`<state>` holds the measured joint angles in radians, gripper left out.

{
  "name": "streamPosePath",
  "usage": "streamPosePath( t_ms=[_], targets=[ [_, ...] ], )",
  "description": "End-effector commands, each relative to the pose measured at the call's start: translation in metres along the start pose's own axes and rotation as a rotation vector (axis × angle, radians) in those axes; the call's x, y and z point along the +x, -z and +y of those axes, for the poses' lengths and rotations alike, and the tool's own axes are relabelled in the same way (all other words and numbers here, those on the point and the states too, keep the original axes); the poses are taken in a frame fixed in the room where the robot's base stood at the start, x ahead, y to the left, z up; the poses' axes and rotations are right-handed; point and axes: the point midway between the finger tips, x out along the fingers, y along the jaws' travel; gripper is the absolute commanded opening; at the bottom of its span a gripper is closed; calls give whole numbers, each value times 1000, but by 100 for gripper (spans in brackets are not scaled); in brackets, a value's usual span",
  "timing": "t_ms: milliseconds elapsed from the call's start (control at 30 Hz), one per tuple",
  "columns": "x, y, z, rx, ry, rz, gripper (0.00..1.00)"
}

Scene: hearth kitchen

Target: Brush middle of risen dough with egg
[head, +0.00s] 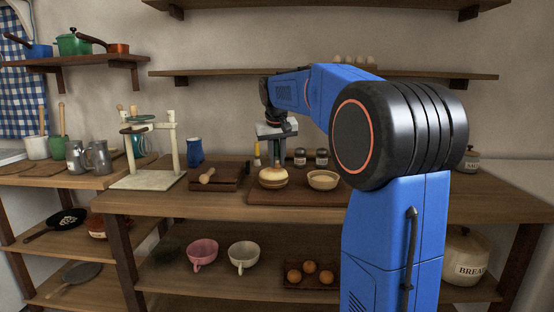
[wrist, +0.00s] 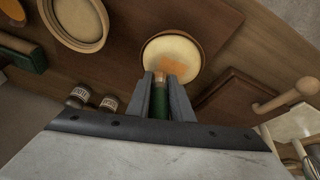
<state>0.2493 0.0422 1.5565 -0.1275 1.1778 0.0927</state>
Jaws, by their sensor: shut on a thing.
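The risen dough (head: 272,183) is a pale round mound on the wooden board, also seen from above in the wrist view (wrist: 168,48). An orange, wet-looking patch lies on it near its lower middle. My gripper (head: 276,150) points down above the dough. Its fingers (wrist: 166,84) are shut on a green-handled brush (wrist: 160,102), whose tip is at the orange patch; the fingers partly hide this contact. A pale bowl (head: 323,181) stands right of the dough, also at top left in the wrist view (wrist: 74,20); its contents are unclear.
Two small labelled jars (head: 300,157) stand at the back. Free counter remains along the front edge.

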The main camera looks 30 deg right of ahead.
Motion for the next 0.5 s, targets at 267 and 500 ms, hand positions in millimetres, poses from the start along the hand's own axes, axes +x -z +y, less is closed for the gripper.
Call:
streamPosePath(
  t_ms=[267,500],
  targets=[
    [-7,-19,-5,-1,0,0,0],
    [-8,-24,-6,0,0,0,0]
  ],
)
